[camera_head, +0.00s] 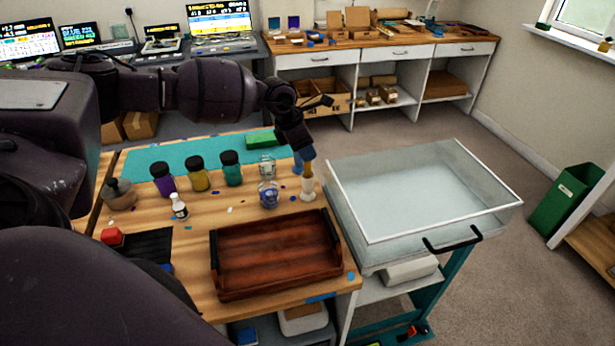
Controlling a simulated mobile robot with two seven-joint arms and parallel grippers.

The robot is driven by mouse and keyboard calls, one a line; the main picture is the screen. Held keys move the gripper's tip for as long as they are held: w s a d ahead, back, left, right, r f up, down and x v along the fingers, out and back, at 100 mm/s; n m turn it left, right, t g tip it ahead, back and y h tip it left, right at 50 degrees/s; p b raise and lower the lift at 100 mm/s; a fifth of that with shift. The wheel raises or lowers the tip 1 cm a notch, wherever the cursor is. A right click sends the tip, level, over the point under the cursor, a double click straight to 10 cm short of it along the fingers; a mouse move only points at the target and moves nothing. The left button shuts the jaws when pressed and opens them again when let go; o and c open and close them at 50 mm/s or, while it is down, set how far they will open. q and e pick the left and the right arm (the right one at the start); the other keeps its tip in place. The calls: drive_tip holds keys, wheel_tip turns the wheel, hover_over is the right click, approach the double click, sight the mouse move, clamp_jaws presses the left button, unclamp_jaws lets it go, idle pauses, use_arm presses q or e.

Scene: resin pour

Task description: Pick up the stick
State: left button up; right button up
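My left gripper (304,153) reaches in from the left across the workbench and points down at its right side. It is directly above a small pale upright holder (307,188). Its fingers are small and partly hidden, so I cannot tell whether they are open or shut. My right gripper is not in view.
Clear cups (268,194) stand just left of the holder. Lidded jars (197,178) and a white bottle (179,208) are further left. A brown wooden tray (275,262) lies in front. A clear-walled cart (420,195) stands close on the right.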

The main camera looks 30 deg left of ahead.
sight(308, 175)
use_arm(q)
drive_tip(key=x, duration=0.4)
drive_tip(key=shift+s+f, duration=0.2)
clamp_jaws()
